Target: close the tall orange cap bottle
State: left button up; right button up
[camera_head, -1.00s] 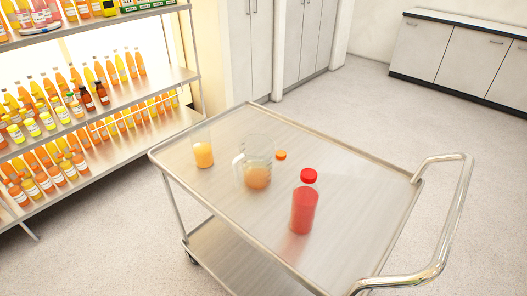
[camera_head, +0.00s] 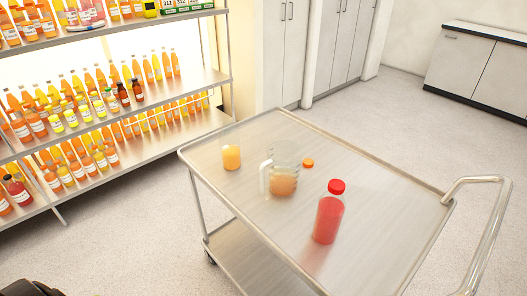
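A clear container without a visible cap (camera_head: 231,157), with orange liquid in its lower part, stands upright near the far left corner of the metal cart (camera_head: 375,215). A small orange cap (camera_head: 308,163) lies on the cart top, just right of a clear handled jug (camera_head: 283,183) with orange liquid. A dark part of mine shows at the lower left edge. It may belong to my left gripper, but no fingers can be made out. My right gripper is not in view.
A red bottle with a red cap (camera_head: 328,212) stands near the cart's middle. The cart's bent handle (camera_head: 487,235) is at the right. A shelf (camera_head: 185,133) crowded with juice bottles stands at the left. Cabinets (camera_head: 340,45) line the back. Floor is clear behind the cart.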

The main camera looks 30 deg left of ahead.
aim_at(229, 135)
jog(key=i+j, duration=0.1)
jog(key=j, duration=0.4)
jog(key=i+j, duration=0.1)
jog(key=j, duration=0.45)
jog(key=i+j, duration=0.1)
jog(key=j, duration=0.4)
jog(key=i+j+z, duration=0.1)
jog(key=j, duration=0.45)
jog(key=z, duration=1.15)
